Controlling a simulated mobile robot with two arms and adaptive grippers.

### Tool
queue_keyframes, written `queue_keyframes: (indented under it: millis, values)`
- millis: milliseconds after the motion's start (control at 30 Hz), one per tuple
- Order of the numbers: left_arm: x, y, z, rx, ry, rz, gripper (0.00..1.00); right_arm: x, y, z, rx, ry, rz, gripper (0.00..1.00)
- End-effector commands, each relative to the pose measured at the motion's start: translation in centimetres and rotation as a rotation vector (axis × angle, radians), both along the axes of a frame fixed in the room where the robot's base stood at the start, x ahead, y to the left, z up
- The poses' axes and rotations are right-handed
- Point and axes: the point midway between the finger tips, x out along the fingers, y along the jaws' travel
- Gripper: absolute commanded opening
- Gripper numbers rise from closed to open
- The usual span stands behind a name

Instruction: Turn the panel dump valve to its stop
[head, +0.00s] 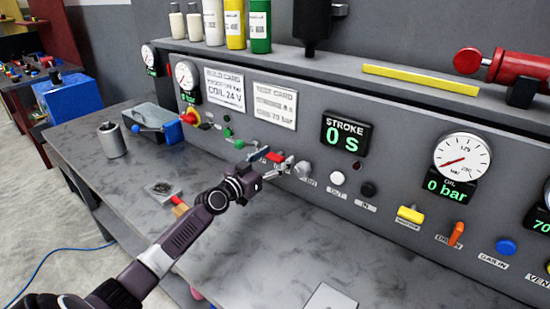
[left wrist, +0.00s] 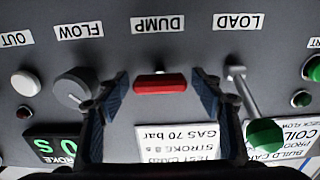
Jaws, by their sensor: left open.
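The dump valve's red handle (left wrist: 160,84) lies straight across under the DUMP label in the left wrist view, which shows the panel upside down. In the head view the red handle (head: 275,156) is partly hidden by my gripper. My left gripper (head: 276,163) is open in front of the panel. In the left wrist view its two blue-padded fingers (left wrist: 160,98) stand on either side of the handle, with a visible gap to each end. I cannot tell how far the tips are from the panel face. My right gripper is not in view.
Beside the dump valve are the grey flow knob (left wrist: 76,88) and the load lever with its green knob (left wrist: 265,135). The stroke display (head: 346,135) reads 0 s. A grey cup (head: 111,140) and a blue-ended box (head: 152,124) stand on the bench (head: 110,185).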

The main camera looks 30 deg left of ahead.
Motion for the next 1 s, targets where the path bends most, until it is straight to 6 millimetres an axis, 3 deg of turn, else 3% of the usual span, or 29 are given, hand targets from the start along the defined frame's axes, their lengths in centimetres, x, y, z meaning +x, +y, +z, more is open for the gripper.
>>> queue_keyframes:
  millis: [100,500,767,1000]
  values:
    - [-0.01,0.00,0.01,0.000,0.000,0.000,0.61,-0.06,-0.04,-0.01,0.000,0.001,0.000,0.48]
    - [-0.03,0.01,0.04,0.000,-0.001,0.000,0.19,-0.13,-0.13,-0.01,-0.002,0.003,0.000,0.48]
    - [-0.03,0.03,0.02,-0.029,0.001,0.000,0.18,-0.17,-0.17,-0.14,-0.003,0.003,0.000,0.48]
    - [-0.02,0.09,-0.01,-0.154,0.010,0.000,0.18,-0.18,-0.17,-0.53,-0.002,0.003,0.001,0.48]
